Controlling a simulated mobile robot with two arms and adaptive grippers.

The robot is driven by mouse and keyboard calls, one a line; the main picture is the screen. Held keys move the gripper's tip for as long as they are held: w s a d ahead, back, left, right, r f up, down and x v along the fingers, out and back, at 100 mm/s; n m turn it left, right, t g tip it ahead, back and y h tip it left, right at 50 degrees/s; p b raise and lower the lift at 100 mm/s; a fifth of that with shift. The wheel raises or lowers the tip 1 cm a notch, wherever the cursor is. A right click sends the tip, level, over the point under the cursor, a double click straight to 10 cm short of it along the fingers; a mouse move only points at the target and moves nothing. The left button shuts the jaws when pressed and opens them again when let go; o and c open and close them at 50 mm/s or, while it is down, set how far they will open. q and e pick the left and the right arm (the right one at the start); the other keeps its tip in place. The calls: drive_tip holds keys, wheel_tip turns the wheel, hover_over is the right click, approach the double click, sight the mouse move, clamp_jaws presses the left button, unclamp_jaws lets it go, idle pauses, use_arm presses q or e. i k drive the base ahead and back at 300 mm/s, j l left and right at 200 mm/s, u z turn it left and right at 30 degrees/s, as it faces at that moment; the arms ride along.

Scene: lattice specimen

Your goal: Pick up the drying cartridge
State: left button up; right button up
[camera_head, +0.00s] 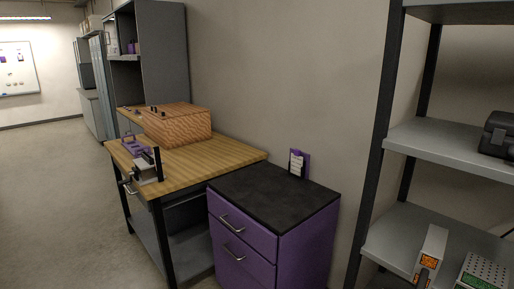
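I cannot pick out the drying cartridge with certainty. A small white item with dark marks (296,165) stands upright against a purple backing at the rear of the black-topped purple drawer cabinet (263,197). Which of these, if either, is the cartridge is too small to tell. Neither of my grippers is in view.
A wooden workbench (220,157) carries a large wood-grained block (178,125) and a purple-and-metal device (147,164). The grey shelf unit (398,230) at the right holds a black case (497,135) and a perforated green-and-white box (483,272). Floor at the left (60,200) is clear.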

sight(429, 261)
drive_tip(key=k+l+z, duration=0.1)
drive_tip(key=z, duration=1.05)
